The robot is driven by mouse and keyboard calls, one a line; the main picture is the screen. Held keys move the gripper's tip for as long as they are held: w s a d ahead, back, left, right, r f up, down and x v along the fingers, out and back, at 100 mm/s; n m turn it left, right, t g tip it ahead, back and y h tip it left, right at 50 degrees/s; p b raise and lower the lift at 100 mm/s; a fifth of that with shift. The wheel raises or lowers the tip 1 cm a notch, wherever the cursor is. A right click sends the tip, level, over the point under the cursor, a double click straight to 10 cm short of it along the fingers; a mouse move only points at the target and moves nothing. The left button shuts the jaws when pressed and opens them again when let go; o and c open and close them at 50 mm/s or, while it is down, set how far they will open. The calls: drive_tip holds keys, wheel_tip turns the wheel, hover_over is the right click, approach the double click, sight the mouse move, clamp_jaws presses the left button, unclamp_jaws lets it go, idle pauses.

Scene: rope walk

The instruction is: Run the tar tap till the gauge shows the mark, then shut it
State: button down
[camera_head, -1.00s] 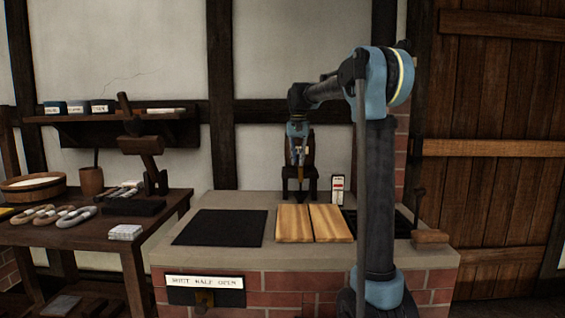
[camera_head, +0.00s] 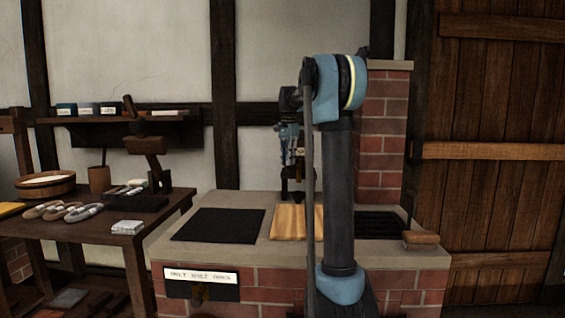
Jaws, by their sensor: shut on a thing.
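My gripper (camera_head: 289,163) is at the back of the brick hearth, in front of a dark wooden stand (camera_head: 292,187). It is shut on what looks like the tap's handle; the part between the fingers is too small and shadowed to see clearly. The tap's spout and any tar flow cannot be made out. The white and red gauge is hidden, apparently behind my upright arm, so its level cannot be read.
The hearth top holds a black plate (camera_head: 217,224), pale wooden boards (camera_head: 287,221) and a dark grate (camera_head: 374,224). The left bench (camera_head: 100,226) carries rope rings (camera_head: 62,211) and a wooden tub (camera_head: 45,186).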

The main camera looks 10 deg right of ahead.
drive_tip(key=shift+w+a, duration=0.1)
idle(0.3)
drive_tip(key=c, duration=1.6)
unclamp_jaws()
wheel_tip(320, 180, up, 12)
drive_tip(key=shift+f, duration=0.1)
